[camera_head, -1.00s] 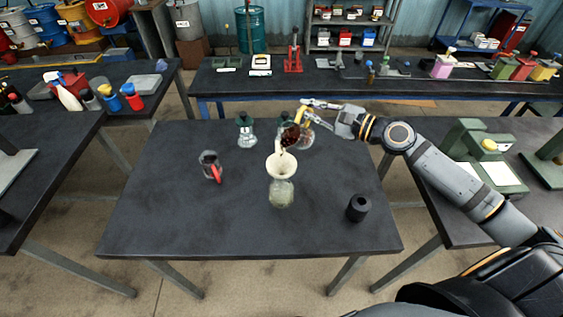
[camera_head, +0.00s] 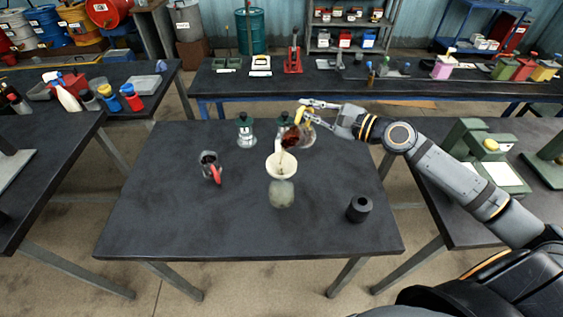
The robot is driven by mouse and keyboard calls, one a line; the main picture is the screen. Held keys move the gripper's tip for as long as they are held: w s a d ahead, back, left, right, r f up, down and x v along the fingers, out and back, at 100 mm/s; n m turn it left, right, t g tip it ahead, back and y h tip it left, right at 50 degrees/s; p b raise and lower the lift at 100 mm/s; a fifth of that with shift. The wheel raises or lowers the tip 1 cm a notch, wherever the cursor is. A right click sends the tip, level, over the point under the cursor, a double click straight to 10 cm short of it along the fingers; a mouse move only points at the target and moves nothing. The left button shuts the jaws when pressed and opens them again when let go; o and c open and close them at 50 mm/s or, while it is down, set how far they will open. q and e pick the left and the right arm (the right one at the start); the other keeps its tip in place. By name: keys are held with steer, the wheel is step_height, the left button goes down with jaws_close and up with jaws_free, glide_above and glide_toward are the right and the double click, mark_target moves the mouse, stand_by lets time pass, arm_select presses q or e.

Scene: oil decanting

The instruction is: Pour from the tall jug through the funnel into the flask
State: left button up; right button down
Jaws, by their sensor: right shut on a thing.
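My right gripper (camera_head: 307,112) is shut on the yellow handle of the tall jug (camera_head: 291,137), at the back of the middle table. The clear jug holds dark red liquid and is tilted to the left. Its lip is above the cream funnel (camera_head: 282,168), and a pale streak, spout or stream I cannot tell, runs down from it towards the funnel. The funnel sits upright in the mouth of the round glass flask (camera_head: 281,194). The flask looks cloudy grey-green; its liquid level is hard to make out. My left gripper is not in view.
A smaller jug with a red handle (camera_head: 211,168) stands left of the flask. A green-topped glass vessel (camera_head: 246,132) stands behind it; another is partly hidden behind the tall jug. A black cylinder (camera_head: 359,208) stands at the right. The table's front left is clear.

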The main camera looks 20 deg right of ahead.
steer(key=shift+a+n+b, duration=0.15)
steer(key=shift+n+b, duration=0.15)
steer(key=shift+n, duration=0.1)
stand_by(0.8)
steer(key=shift+s+a+f+n, duration=0.1)
steer(key=shift+s+a+n, duration=0.2)
steer(key=shift+n, duration=0.2)
stand_by(1.5)
steer(key=shift+w+d+r+m+p, duration=0.45)
steer(key=shift+d+r+m+p, duration=0.25)
steer(key=shift+m, duration=0.2)
steer(key=f+m, duration=0.1)
steer(key=w+d+f+m, duration=0.1)
steer(key=shift+d+m+p, duration=0.1)
steer(key=shift+m+p, duration=0.2)
steer(key=shift+p, duration=0.05)
steer(key=shift+d+f, duration=0.2)
steer(key=shift+f, duration=0.1)
steer(key=shift+a+r, duration=0.1)
steer(key=shift+w+d+f+m+y+b, duration=0.2)
steer(key=shift+w+d+f+m, duration=0.2)
steer(key=shift+d+f+m, duration=0.25)
steer(key=shift+w+d+f+m+y+b, duration=0.1)
steer(key=shift+w+d+f+m+y, duration=0.1)
steer(key=shift+w+d+f+m, duration=0.3)
